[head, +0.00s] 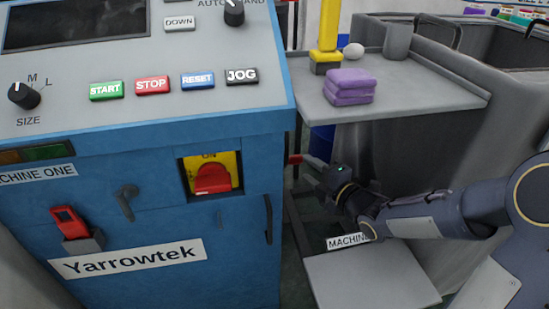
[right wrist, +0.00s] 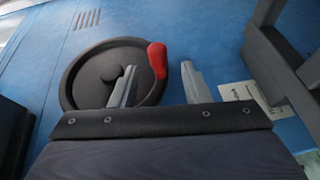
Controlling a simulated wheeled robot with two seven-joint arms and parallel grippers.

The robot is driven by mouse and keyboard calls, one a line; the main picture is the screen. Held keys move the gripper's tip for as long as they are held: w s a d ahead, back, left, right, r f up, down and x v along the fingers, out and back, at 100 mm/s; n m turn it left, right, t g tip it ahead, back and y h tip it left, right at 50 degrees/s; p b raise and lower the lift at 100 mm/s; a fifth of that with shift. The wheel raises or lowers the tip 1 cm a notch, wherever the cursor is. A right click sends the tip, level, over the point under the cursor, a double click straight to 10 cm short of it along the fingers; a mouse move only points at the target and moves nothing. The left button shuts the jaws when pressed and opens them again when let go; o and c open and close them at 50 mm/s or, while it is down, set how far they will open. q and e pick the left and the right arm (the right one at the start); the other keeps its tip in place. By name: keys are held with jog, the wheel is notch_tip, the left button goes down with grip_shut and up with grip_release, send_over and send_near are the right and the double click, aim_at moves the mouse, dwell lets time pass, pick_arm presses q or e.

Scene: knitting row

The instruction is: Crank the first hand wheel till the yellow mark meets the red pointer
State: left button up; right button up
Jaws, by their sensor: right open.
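The hand wheel (right wrist: 84,82) shows in the right wrist view as a black disc on the blue machine side, with a red handle (right wrist: 157,60) at its rim. My right gripper (right wrist: 160,70) is open, one finger on each side of the handle in the picture; I cannot tell if either touches it. In the head view my right gripper (head: 322,173) is beside the machine's right side, near a small red piece (head: 295,159). The wheel face is hidden there. I see no yellow mark or red pointer on the wheel. My left gripper is out of view.
The blue machine (head: 150,265) with its buttons fills the left. A grey shelf (head: 425,97) with purple folded cloth (head: 349,87) is above my right arm. A lower grey surface (head: 370,278) lies beneath it. In the wrist view a dark frame (right wrist: 275,60) stands at right.

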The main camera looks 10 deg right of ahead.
aim_at(298, 162)
jog(key=b+x, duration=0.1)
jog(key=x, duration=0.7)
jog(key=shift+a+r+b, duration=0.1)
jog(key=shift+a+b, duration=0.1)
jog(key=shift+b, duration=0.1)
jog(key=shift+s, duration=0.1)
grip_shut()
